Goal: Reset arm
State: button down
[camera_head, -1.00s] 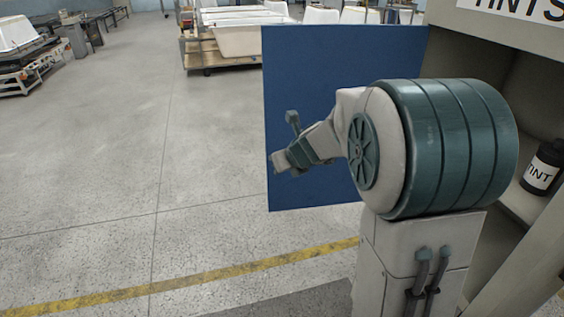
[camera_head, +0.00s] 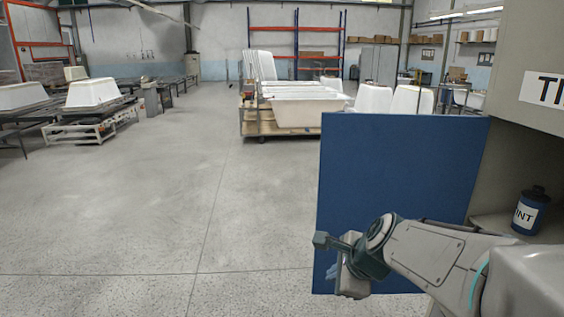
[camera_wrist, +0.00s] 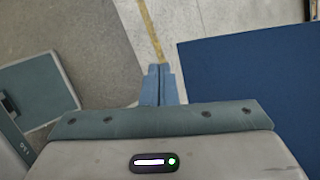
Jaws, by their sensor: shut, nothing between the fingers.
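My arm reaches in from the lower right in the head view, in front of a blue panel (camera_head: 400,165). My gripper (camera_head: 333,270) is at its end, near the panel's lower left corner, partly hidden by the wrist. In the wrist view my gripper (camera_wrist: 159,72) points ahead with its two blue-grey fingers together and nothing between them. The blue panel (camera_wrist: 255,75) also shows at the right there, beside the fingers.
A cabinet (camera_head: 515,160) marked with a partly cut-off label stands at the right, with a dark tint bottle (camera_head: 530,210) on its shelf. A cart with white tubs (camera_head: 300,105) stands farther back. Open floor (camera_head: 180,210) lies to the left.

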jog(key=s+d+f+n+g+h, duration=0.1)
jog(key=s+n, duration=0.6)
jog(key=n, duration=0.2)
jog(key=s+d+f+n+g+h+b, duration=0.1)
jog(key=s+d+f+n+h, duration=0.1)
jog(key=s+n, duration=0.6)
jog(key=n, duration=0.2)
jog(key=shift+s+d+f+n+g, duration=0.15)
jog(key=shift+s+n+g, duration=0.15)
jog(key=shift+g, duration=0.1)
